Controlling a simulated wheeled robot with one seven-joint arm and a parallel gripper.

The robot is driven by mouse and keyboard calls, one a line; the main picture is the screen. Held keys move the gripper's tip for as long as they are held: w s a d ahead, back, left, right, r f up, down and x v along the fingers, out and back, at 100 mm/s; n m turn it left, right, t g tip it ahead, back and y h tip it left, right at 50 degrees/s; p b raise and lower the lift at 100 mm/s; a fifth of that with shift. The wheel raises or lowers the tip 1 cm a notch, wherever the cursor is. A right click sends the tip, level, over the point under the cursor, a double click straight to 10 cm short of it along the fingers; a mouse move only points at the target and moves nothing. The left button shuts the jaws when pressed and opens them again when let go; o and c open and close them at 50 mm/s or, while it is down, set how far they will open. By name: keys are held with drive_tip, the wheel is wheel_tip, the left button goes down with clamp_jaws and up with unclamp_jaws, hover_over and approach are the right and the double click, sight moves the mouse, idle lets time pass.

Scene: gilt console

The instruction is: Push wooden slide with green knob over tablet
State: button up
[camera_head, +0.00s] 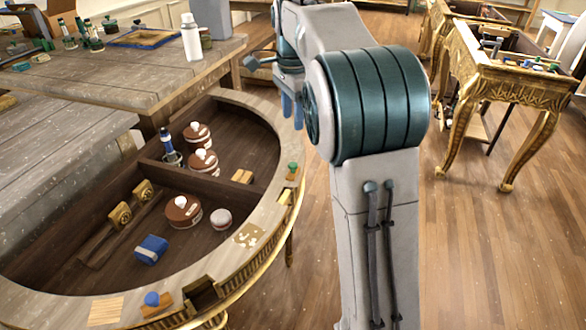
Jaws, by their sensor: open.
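The small wooden slide with a green knob (293,169) sits on the right part of the console's curved rim. A flat gold-and-white patterned square (248,235), perhaps the tablet, lies uncovered on the rim, nearer the front and apart from the slide. A plain pale wooden square (106,310) lies farther along the rim at lower left; I cannot tell which square is the tablet. My gripper (291,111), with blue fingers, is open and empty, pointing down beyond the green knob and apart from it. My arm hides part of the gripper.
A second slide with a blue knob (153,300) sits on the front rim beside a dark opening (203,294). The console's tray (95,235) holds several brown round boxes and a blue box (151,250).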

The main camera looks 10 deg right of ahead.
sight(293, 164)
wheel_tip(293, 164, down, 14)
drive_tip(key=b, duration=0.2)
drive_tip(key=shift+r+b, duration=0.15)
drive_tip(key=shift+b, duration=0.2)
